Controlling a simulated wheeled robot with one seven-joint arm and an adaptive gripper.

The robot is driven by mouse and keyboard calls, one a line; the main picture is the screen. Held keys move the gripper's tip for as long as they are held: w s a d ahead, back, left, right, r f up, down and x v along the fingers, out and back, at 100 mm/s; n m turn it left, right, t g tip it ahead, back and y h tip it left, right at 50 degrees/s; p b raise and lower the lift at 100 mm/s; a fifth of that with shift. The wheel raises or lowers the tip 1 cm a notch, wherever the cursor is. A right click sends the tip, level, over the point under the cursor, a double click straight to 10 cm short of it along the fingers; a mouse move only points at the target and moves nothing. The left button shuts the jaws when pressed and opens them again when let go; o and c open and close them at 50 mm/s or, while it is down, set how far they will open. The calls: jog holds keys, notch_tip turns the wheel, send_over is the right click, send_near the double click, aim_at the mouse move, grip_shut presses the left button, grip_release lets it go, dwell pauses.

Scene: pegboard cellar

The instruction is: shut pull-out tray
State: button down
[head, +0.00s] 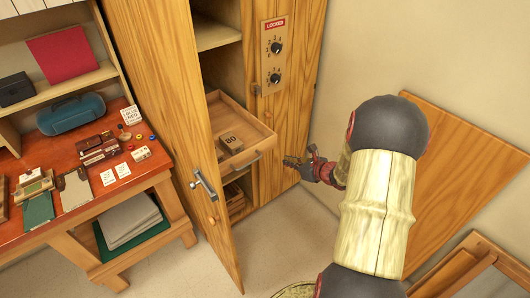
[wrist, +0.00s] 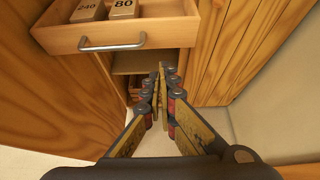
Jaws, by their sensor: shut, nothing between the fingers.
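The pull-out tray (head: 262,138) is a shallow light-wood drawer with a metal bar handle. It stands pulled out of the tall wooden cabinet, between an open left door and a closed right door. In the wrist view the tray (wrist: 160,33) is at the top, its handle (wrist: 112,46) on the front face. Blocks marked 80 (wrist: 124,9) and 240 (wrist: 88,10) lie in it. My gripper (head: 292,161) is shut and empty, just right of the tray front and apart from it. In the wrist view my gripper (wrist: 160,70) points below and past the tray's front.
The open cabinet door (head: 205,150) with its metal handle stands left of the tray. The right door (head: 284,90) carries a panel with two dials and a "LOCKED" sign. A cluttered red-topped workbench (head: 60,210) is at left. A wooden board (head: 450,170) leans on the right wall.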

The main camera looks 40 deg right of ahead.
jog(key=b, duration=0.2)
send_near(262, 152)
notch_tip(262, 152, down, 3)
jog(key=shift+w, duration=2.45)
